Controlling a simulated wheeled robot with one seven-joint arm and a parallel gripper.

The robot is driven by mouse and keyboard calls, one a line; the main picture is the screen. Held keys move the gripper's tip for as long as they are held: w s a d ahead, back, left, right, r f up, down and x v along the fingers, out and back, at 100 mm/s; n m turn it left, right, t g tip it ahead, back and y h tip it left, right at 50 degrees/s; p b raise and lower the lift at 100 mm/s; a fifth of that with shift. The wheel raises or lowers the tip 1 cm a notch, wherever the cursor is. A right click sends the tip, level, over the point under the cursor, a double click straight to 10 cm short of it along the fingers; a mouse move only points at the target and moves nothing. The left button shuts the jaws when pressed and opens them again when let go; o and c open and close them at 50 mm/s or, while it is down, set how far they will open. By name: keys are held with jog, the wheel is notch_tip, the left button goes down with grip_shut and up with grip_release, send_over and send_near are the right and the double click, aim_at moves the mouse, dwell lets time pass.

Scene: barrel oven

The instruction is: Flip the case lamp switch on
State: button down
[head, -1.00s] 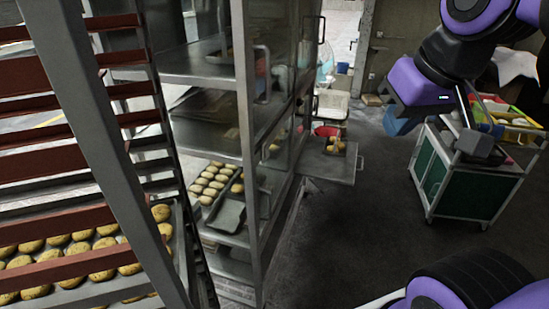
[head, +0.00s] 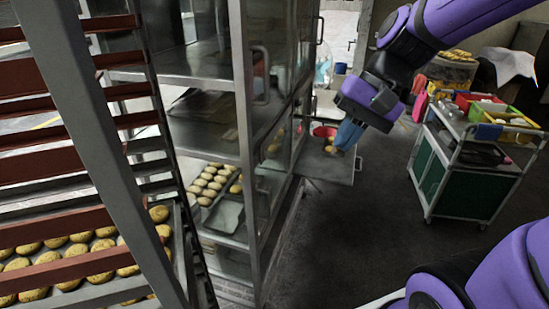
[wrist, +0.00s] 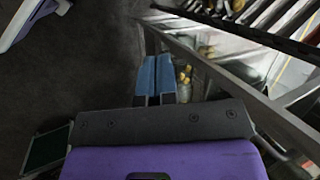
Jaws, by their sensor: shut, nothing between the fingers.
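The tall metal and glass case (head: 246,140) stands left of centre in the head view, with shelves, trays of rolls and door handles. I cannot make out a lamp switch on it in either view. My gripper (head: 347,136) points down, to the right of the case, in front of a pulled-out shelf or tray (head: 338,172) in the picture. Its blue fingers are together with nothing between them. In the wrist view the fingers (wrist: 156,76) are side by side, and a metal frame edge and some rolls show just to their right.
A rack with red-brown rails (head: 55,220) and trays of rolls fills the left. A green cart (head: 460,185) with bins on top stands at the right. Dark floor (head: 350,235) lies clear between case and cart. Part of my arm shows at lower right.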

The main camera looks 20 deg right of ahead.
aim_at(266, 152)
jog(key=w+f+m+t+y, duration=0.1)
jog(key=w+f+m+y, duration=0.8)
jog(key=w, duration=0.5)
jog(key=w+d+f+m+t, duration=0.4)
jog(key=f+m, duration=0.1)
jog(key=f, duration=0.1)
jog(key=w+d+f+m+t+h, duration=0.1)
jog(key=w+d+f+m+t, duration=0.3)
jog(key=f+m, duration=0.2)
jog(key=shift+w+d+f+t, duration=0.3)
jog(key=shift+w+d+f, duration=0.05)
jog(key=shift+f, duration=0.2)
jog(key=shift+a, duration=0.1)
jog(key=x, duration=1.4)
